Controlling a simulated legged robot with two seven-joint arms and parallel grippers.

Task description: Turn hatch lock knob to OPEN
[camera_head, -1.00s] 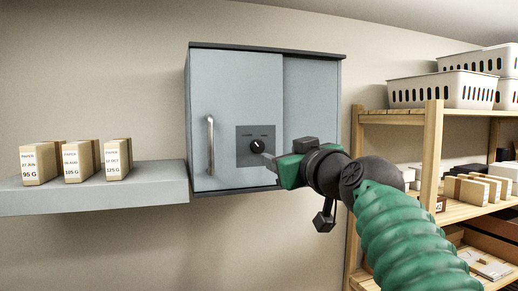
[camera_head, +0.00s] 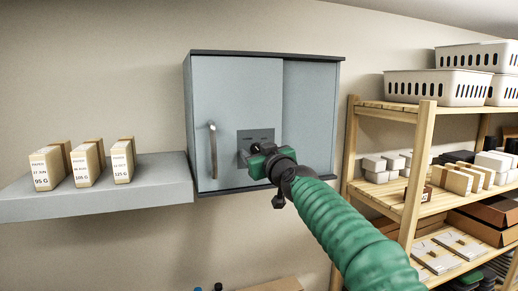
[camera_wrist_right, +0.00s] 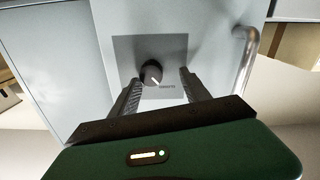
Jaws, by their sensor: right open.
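The hatch lock knob (camera_wrist_right: 152,72) is a round dark knob with a white pointer line on a grey plate (camera_wrist_right: 125,50). In the head view the plate (camera_head: 256,133) sits on the front of a light blue-grey cabinet (camera_head: 232,90), and my gripper mostly hides the knob. My right gripper (camera_head: 250,154) is at the plate. In the wrist view its open fingers (camera_wrist_right: 160,88) reach toward the plate, one on each side of the knob, with gaps visible. The label by the knob is too small to read surely. My left gripper is not in view.
A vertical metal handle (camera_head: 213,150) stands out from the cabinet door, left of the plate. A grey wall shelf (camera_head: 100,192) with three paper boxes is at the left. A wooden rack (camera_head: 418,150) with white baskets (camera_head: 438,87) and boxes stands at the right.

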